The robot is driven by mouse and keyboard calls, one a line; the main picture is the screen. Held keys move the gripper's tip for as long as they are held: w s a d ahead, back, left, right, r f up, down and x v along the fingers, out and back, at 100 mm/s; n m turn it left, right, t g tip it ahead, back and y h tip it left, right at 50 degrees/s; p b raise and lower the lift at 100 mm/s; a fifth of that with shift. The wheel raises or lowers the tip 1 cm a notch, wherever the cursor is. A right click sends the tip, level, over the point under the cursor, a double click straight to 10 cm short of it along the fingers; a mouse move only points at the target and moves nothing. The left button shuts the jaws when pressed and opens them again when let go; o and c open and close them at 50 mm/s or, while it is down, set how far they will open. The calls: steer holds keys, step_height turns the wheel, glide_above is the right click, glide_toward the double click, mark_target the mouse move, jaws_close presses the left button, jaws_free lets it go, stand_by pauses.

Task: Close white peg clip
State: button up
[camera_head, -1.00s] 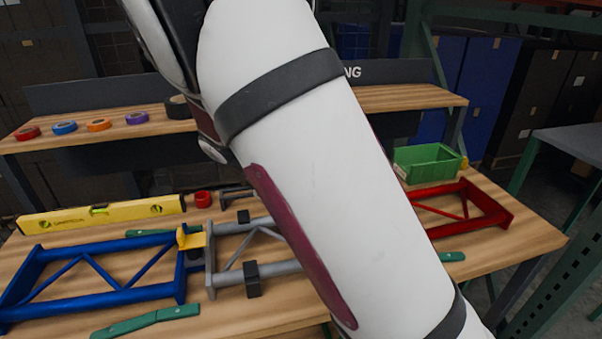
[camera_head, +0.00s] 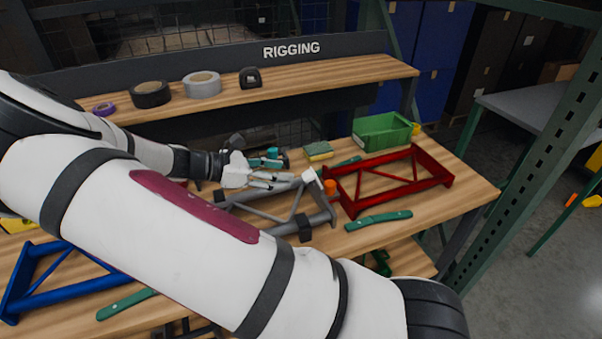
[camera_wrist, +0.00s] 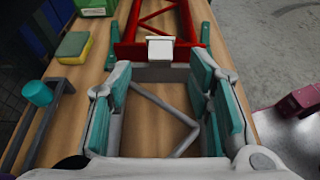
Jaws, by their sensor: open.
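A green bin (camera_head: 382,133) and a green-yellow sponge (camera_head: 319,151) sit behind the frames. An orange piece (camera_head: 302,188) is beside the clip. A green bar (camera_head: 378,220) lies in front of the red frame. The blue frame (camera_head: 62,277) is at left. Tape rolls line the shelf.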

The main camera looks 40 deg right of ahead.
mark_target(308, 174)
steer(key=x, duration=0.7)
steer(key=c, duration=1.1)
